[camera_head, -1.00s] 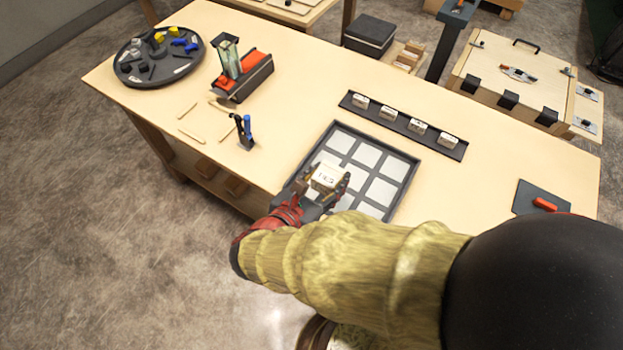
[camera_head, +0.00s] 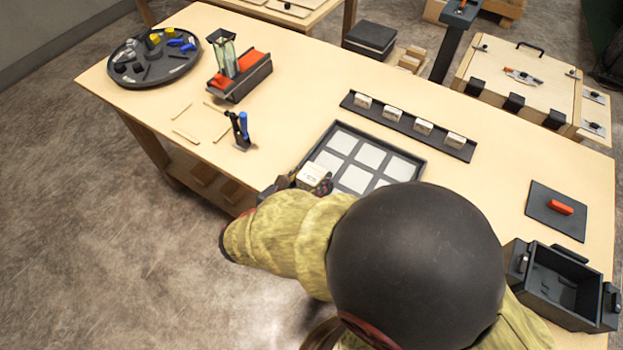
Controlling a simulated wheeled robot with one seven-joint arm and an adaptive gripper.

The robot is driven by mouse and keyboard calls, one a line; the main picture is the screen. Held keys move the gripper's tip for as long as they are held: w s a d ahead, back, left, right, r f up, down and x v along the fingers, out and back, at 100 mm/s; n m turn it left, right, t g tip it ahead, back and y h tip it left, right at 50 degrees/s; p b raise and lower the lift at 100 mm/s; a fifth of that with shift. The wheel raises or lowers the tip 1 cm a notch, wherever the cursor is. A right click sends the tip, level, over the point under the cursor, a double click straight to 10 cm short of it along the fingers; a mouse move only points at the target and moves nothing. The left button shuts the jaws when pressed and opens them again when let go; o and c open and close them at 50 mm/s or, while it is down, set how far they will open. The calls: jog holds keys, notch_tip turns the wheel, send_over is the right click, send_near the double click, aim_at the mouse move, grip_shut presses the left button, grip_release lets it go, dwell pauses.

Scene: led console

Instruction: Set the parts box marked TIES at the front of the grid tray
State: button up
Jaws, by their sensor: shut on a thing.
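A small pale parts box (camera_head: 312,174) is in my gripper (camera_head: 308,184), at the left front part of the grid tray. Its label is too small to read now. The grid tray (camera_head: 402,156) is dark-rimmed with pale square cells and lies on the workbench. My arm hides its front right part. My gripper is shut on the box, and my arm covers most of the fingers. I cannot tell whether the box touches the tray.
Several pale boxes stand on a dark strip (camera_head: 435,141) behind the tray. A blue-and-black tool holder (camera_head: 241,130), a red device (camera_head: 240,82) and a round dark tray (camera_head: 153,70) are left. An open dark bin (camera_head: 563,282) and a red-handled plate (camera_head: 556,211) are right.

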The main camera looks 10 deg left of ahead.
jog(key=o, duration=1.2)
jog(key=shift+s+a+r, duration=0.1)
jog(key=shift+s+r, duration=0.15)
jog(key=shift+r, duration=0.05)
jog(key=p+v, duration=0.4)
jog(key=v, duration=0.7)
jog(key=shift+s, duration=0.2)
